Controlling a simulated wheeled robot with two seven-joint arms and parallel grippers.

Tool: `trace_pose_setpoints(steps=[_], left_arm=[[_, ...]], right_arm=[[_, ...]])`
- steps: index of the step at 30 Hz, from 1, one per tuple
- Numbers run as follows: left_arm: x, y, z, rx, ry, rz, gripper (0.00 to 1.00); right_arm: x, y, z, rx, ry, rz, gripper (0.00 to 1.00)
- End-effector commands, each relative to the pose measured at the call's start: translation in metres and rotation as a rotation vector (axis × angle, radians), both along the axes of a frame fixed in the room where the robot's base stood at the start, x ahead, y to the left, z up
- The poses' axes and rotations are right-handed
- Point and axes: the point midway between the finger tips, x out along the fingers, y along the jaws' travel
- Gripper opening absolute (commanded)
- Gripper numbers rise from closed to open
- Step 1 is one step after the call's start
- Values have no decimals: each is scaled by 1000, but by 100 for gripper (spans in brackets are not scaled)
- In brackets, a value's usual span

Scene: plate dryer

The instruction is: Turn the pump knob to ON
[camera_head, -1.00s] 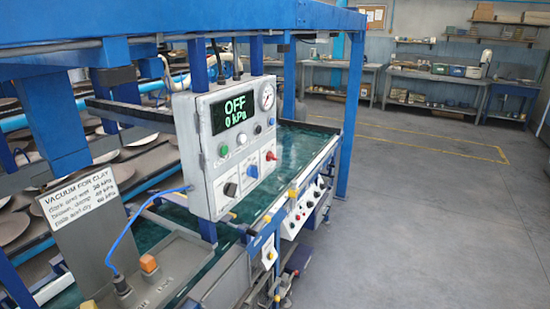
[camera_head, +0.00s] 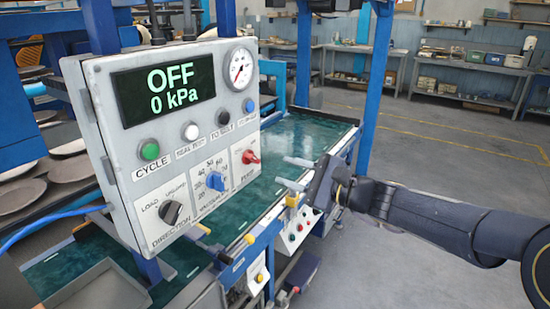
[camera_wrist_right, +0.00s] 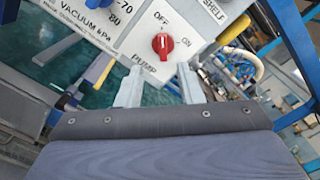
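The pump knob (camera_head: 250,157) is a small red knob at the lower right of the white control box (camera_head: 135,215). It also shows in the right wrist view (camera_wrist_right: 163,44), upright and lined up toward OFF, with ON to its right. The display (camera_head: 163,90) reads OFF and 0 kPa. My right gripper (camera_head: 294,173) is to the right of the knob, apart from it. In the right wrist view its two fingers (camera_wrist_right: 158,86) are spread with nothing between them, and the knob shows beyond their tips. My left gripper is not in view.
A blue vacuum knob (camera_head: 215,181) and a black direction knob (camera_head: 171,212) sit left of the pump knob. Buttons (camera_head: 190,131) and a gauge (camera_head: 238,66) are above. A blue post (camera_head: 376,80) stands behind my right arm. Open floor lies at right.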

Motion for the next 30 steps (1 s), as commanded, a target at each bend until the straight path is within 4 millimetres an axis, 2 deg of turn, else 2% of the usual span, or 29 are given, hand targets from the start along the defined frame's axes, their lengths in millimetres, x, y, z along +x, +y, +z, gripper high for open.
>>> trace_pose_setpoints(steps=[5,16,28,30], left_arm=[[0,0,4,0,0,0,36],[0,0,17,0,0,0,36],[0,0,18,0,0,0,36],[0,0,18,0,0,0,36]], right_arm=[[13,13,1,18,9,-5,34],[45,57,1,16,7,-6,34],[50,64,-1,15,8,-8,34],[50,64,-1,15,8,-8,24]])
